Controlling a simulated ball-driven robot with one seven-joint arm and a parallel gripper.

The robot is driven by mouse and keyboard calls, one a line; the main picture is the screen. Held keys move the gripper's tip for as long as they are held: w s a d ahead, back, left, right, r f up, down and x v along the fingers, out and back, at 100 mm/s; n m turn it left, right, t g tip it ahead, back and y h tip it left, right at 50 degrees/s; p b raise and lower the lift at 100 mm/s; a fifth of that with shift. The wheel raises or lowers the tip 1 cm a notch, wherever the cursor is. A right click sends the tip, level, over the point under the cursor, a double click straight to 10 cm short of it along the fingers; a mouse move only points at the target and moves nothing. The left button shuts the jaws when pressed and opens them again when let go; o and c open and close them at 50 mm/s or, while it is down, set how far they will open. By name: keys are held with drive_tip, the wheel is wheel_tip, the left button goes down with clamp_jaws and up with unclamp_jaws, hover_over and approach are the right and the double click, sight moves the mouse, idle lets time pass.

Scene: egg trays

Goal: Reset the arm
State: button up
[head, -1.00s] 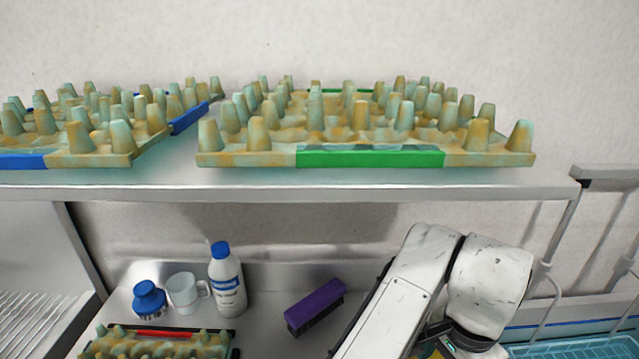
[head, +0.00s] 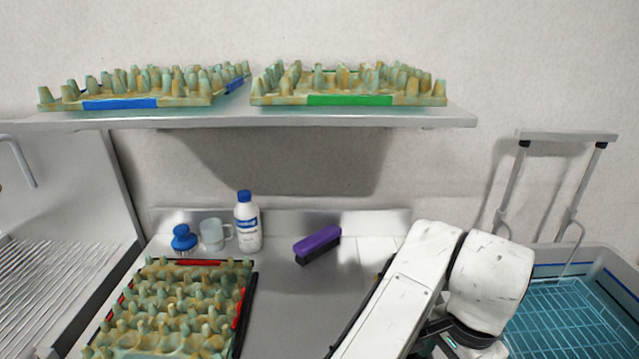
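My white arm reaches up from the bottom edge at the right of the head view and bends over at its top. My gripper is not in view; the end of the arm is hidden behind its own links or below the frame. A tray with red edge marks (head: 243,294) lies on the steel counter to the left of my arm, apart from it. A tray with a blue mark (head: 120,103) and a tray with a green mark (head: 350,100) lie side by side on the shelf above.
The steel shelf (head: 300,119) runs above the counter (head: 300,310). A blue-capped bottle (head: 248,226), a glass mug (head: 213,236), a blue-topped brush (head: 184,240) and a purple brush (head: 317,243) stand along the counter's back. A blue basket (head: 565,315) with a raised handle is at right.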

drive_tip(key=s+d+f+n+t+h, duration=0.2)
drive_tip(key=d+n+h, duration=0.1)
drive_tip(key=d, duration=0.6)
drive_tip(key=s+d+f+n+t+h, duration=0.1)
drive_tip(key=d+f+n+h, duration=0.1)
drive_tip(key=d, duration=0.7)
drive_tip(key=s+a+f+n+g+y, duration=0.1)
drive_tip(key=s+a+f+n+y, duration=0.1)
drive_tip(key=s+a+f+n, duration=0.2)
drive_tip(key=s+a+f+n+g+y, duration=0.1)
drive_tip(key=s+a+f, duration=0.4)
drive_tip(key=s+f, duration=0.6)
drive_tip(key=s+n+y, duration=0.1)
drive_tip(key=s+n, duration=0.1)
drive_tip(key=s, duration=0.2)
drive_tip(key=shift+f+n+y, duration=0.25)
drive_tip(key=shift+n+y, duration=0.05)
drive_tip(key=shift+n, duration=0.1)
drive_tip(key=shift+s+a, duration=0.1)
